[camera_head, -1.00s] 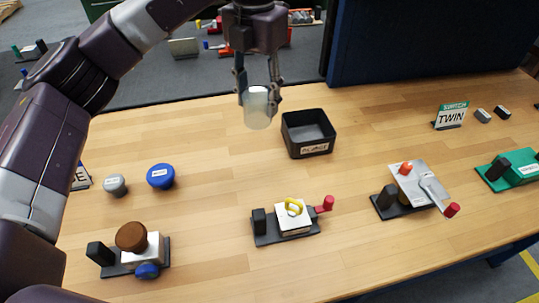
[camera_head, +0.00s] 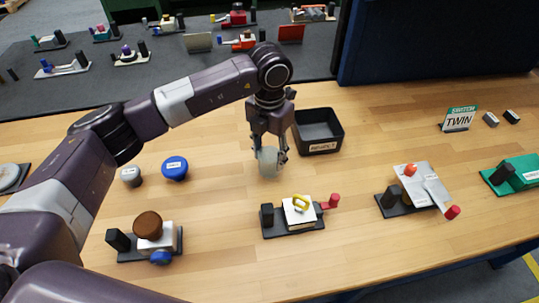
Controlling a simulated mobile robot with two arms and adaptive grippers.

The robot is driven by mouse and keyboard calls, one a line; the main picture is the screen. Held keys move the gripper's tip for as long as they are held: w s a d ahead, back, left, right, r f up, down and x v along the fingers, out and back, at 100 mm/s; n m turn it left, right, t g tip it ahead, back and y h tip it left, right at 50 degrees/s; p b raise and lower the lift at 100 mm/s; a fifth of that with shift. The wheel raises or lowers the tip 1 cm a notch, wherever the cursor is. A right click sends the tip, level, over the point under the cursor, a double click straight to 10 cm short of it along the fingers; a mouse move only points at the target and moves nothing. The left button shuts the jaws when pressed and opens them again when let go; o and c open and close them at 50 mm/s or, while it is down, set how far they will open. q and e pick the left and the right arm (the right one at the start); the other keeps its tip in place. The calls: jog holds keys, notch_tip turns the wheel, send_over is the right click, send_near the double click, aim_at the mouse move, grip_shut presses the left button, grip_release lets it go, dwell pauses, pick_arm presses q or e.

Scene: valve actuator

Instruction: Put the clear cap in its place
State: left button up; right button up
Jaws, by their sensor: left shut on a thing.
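My left gripper (camera_head: 268,152) points down over the middle of the wooden table. It is shut on the clear cap (camera_head: 269,164), a pale see-through cylinder partly hidden by the fingers. The cap is held behind a small valve unit with a white block, a yellow ring and a red handle (camera_head: 297,212), slightly left of it in the picture. A gap shows between cap and unit. My right gripper does not show.
A black tray (camera_head: 341,131) stands right of my left gripper. A blue cap (camera_head: 175,168) and a grey cap (camera_head: 131,176) lie at left. A valve with a brown knob (camera_head: 148,225) is front left. Another with a metal plate (camera_head: 424,188) is at right.

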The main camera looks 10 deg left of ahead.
aim_at(270, 153)
pick_arm(q)
jog(key=shift+f, duration=0.8)
jog(key=o, duration=0.9)
jog(key=shift+o, duration=0.2)
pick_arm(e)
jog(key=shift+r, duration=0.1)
pick_arm(q)
jog(key=shift+r, duration=0.4)
notch_tip(270, 153, up, 11)
jog(key=shift+f+b, duration=0.2)
jog(key=shift+b, duration=1.05)
jog(key=shift+r, duration=0.5)
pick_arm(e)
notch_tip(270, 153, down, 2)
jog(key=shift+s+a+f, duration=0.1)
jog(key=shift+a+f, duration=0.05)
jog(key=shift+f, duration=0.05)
